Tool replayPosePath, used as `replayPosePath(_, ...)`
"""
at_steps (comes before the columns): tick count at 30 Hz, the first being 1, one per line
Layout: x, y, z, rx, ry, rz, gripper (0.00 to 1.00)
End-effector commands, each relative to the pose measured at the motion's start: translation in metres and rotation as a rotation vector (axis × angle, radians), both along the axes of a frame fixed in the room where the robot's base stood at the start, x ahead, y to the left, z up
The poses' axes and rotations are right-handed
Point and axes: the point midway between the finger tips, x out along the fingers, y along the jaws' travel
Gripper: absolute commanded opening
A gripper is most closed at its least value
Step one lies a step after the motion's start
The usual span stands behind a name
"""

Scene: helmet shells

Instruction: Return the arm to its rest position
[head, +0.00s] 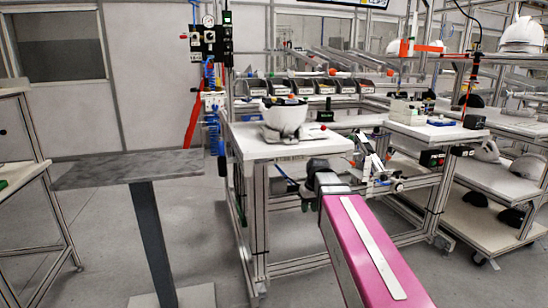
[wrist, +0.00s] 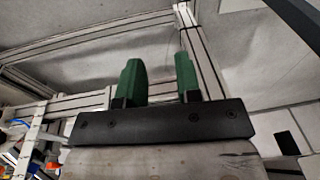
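My arm (head: 362,245), with a pink link, reaches from the bottom right of the head view towards the front of the white workbench. Its dark joint (head: 322,178) is at the bench's front right corner. My gripper (wrist: 160,66) shows in the wrist view as two green fingers on a black bar. The fingers are apart with nothing between them.
A white helmet shell (head: 285,117) sits on the white workbench (head: 260,147). A grey stand (head: 128,170) is at left. Shelves with more shells (head: 521,36) are at right. Open floor (head: 205,240) lies between the stand and bench.

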Motion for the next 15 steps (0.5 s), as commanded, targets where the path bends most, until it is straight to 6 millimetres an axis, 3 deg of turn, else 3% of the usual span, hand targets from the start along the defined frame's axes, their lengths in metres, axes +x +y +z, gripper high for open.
replayPosePath(1,-0.013,-0.004,-0.018,-0.006,0.013,-0.023,0.32)
replayPosePath(6,-0.043,-0.018,-0.071,-0.032,0.041,-0.104,0.32)
replayPosePath(15,-0.103,-0.040,-0.149,-0.078,0.083,-0.232,0.32)
